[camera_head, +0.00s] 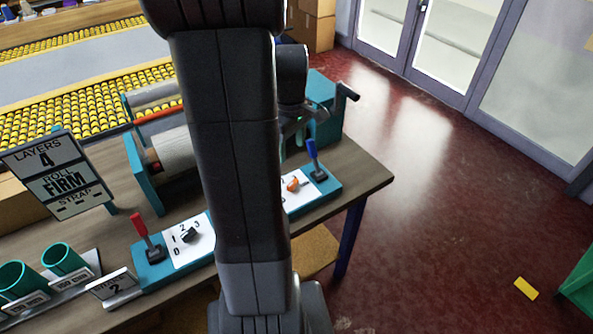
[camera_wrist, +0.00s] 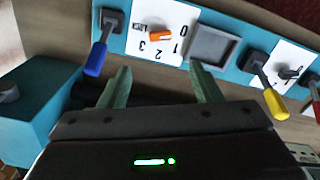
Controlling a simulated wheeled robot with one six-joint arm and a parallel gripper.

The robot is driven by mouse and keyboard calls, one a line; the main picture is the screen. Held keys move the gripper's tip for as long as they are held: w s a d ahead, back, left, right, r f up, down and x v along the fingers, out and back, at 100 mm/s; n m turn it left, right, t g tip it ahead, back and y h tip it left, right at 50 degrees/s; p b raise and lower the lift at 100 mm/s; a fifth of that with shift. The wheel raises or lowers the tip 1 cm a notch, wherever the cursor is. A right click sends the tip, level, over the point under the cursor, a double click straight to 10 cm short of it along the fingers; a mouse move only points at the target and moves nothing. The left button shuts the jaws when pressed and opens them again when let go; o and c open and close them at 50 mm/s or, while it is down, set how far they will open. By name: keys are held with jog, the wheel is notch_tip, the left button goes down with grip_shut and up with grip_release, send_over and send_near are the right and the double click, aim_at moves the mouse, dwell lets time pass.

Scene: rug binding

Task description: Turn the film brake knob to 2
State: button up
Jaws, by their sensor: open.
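An orange knob (camera_wrist: 160,36) sits on a white dial plate (camera_wrist: 150,13) marked 0, 1, 2 and 3, seen upside down in the wrist view. Its pointing end is not clear. A black knob (camera_head: 190,235) sits on another 0–3 dial at the left; a dark knob (camera_wrist: 290,73) shows at the right of the wrist view. No label shows which is the film brake. My gripper (camera_wrist: 160,78) is open and empty, its fingers spread either side of the orange knob's line, apart from it.
A blue lever (camera_wrist: 96,58) and a yellow lever (camera_wrist: 274,104) flank the orange knob's dial. A red lever (camera_head: 139,224) stands by the black knob. A sign (camera_head: 58,175) reads layers 4, roll firm. My arm hides the bench's middle. The red floor (camera_head: 430,210) at right is mostly clear.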

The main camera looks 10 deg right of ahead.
aim_at(292, 181)
notch_tip(292, 181, down, 12)
jog(key=shift+f, duration=0.2)
dwell(0.4)
jog(key=c, duration=1)
